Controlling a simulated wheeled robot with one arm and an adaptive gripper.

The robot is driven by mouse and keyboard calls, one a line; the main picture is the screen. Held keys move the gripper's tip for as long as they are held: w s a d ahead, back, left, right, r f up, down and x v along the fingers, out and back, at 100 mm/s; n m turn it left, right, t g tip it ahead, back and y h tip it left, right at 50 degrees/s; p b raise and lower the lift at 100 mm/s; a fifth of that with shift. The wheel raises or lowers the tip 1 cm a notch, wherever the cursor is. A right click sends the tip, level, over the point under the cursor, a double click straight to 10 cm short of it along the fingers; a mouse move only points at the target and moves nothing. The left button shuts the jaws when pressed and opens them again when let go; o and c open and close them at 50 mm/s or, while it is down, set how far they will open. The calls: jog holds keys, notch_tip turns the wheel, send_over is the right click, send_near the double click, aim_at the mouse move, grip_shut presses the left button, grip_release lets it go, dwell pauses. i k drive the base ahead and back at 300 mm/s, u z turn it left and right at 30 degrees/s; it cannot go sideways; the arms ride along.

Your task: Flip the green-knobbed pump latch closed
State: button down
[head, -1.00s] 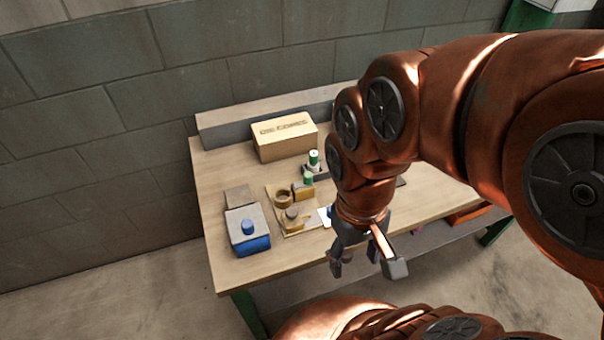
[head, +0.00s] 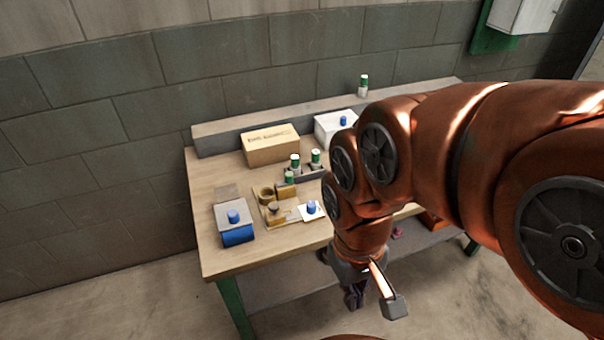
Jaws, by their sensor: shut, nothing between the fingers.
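A brass-coloured pump assembly on a tan base plate (head: 271,219) sits on the workbench, left of my arm. A green knob (head: 289,177) stands at its back right, above a small brass block (head: 285,191). Two more green-topped pieces (head: 295,160) (head: 316,156) stand just behind it in a dark holder. I cannot tell the latch's position at this size. My gripper (head: 354,298) hangs beyond the bench's front edge, to the right of and nearer than the pump, touching nothing. Its fingers are together and empty.
A blue box with a grey lid (head: 238,236) stands at the left. A white card with a blue knob (head: 312,211) lies right of the pump. A cardboard box (head: 270,148) and a white box (head: 332,127) stand behind. The bench top's (head: 228,265) front left is clear.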

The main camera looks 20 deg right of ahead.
aim_at(289, 179)
jog(key=u, duration=0.85)
jog(key=i, duration=0.6)
jog(key=z, duration=0.7)
